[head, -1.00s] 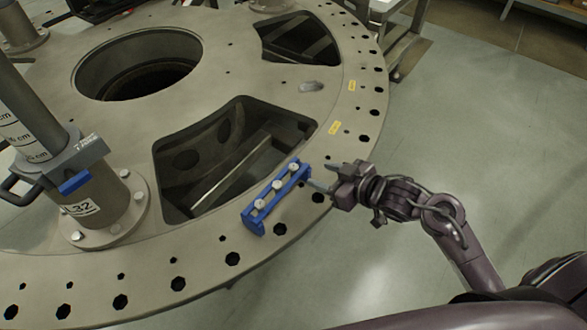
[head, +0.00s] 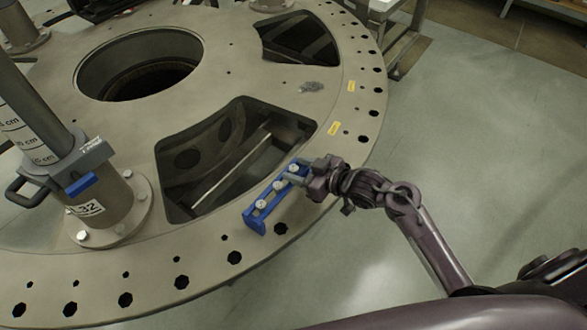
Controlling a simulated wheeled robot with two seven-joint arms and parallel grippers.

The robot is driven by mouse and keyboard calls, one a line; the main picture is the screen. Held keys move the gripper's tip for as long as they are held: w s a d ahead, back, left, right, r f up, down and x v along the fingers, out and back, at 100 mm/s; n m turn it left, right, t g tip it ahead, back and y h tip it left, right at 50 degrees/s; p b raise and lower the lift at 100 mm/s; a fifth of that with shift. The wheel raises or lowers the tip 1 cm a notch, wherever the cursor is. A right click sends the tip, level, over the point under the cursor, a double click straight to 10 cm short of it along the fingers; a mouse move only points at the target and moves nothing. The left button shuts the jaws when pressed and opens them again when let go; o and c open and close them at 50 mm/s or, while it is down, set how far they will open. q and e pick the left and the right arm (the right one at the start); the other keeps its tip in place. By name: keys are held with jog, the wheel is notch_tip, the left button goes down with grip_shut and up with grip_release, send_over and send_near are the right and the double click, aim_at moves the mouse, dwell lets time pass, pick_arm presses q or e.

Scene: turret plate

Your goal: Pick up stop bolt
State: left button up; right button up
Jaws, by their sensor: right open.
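Stop bolts with round silver heads stand in a blue rack (head: 254,222) on the turret plate, near its right rim. The near bolt (head: 261,204) and the middle bolt (head: 278,186) show clearly. The far bolt (head: 294,168) is partly covered by my right gripper. My right gripper (head: 292,178) is open, at the far end of the rack, with its fingers pointing left over it. I cannot tell whether the fingers touch a bolt. My left gripper is not in view.
The grey turret plate (head: 240,82) has a large cutout (head: 205,175) left of the rack and holes along its rim. A post with a grey clamp (head: 75,165) stands at the left. The floor (head: 480,140) at the right is clear.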

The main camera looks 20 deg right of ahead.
jog(key=shift+c, duration=0.2)
jog(key=c, duration=1)
jog(key=shift+r, duration=0.15)
